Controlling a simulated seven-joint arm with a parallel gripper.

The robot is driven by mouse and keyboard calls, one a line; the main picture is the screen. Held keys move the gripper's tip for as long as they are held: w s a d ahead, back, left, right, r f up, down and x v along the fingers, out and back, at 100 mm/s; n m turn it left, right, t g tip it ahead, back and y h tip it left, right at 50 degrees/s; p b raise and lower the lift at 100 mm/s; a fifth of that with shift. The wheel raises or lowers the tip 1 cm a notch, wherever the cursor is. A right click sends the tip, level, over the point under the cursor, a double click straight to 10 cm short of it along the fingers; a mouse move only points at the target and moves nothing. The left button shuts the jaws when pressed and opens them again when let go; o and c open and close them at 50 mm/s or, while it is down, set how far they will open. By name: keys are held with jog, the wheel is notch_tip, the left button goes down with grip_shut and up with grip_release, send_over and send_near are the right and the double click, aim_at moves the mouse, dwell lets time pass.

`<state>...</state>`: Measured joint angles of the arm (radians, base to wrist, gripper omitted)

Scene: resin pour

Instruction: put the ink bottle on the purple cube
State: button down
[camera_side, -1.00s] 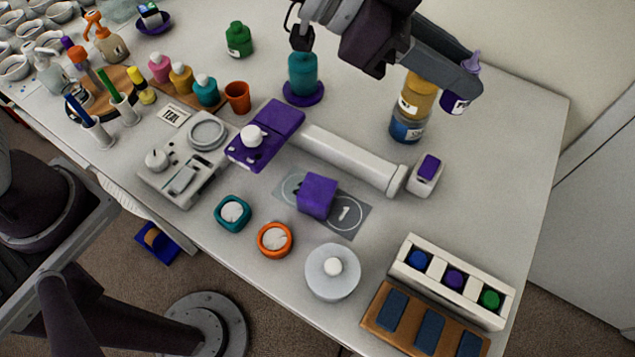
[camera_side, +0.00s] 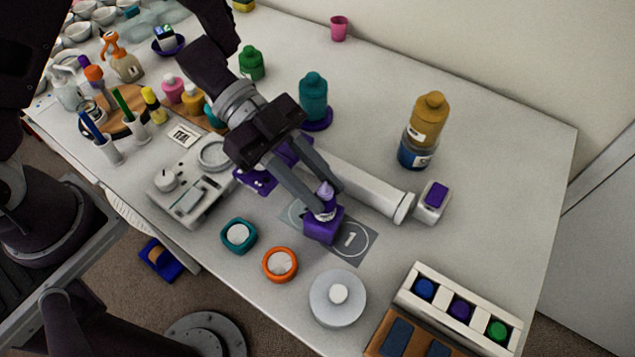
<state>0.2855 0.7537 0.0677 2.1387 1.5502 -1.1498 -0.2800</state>
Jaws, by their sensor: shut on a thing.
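The purple ink bottle (camera_side: 326,193) with its pale pointed cap is upright between the fingers of my gripper (camera_side: 327,203), which is shut on it. The bottle is right over the purple cube (camera_side: 321,232), at its top face. I cannot tell whether its base rests on the cube or is slightly above it. The fingers hide part of the bottle and of the cube's top. The cube stands on a grey mat (camera_side: 357,245) with circle marks, one numbered 1.
A white cylinder (camera_side: 365,185) lies close behind the cube. A teal bottle (camera_side: 313,97) and a stacked amber and blue bottle (camera_side: 426,120) stand farther back. Teal (camera_side: 239,236) and orange (camera_side: 280,264) pots and a white round lidded piece (camera_side: 338,297) are in front.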

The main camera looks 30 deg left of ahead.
jog(key=shift+f, duration=0.25)
jog(key=c, duration=1.1)
grip_release()
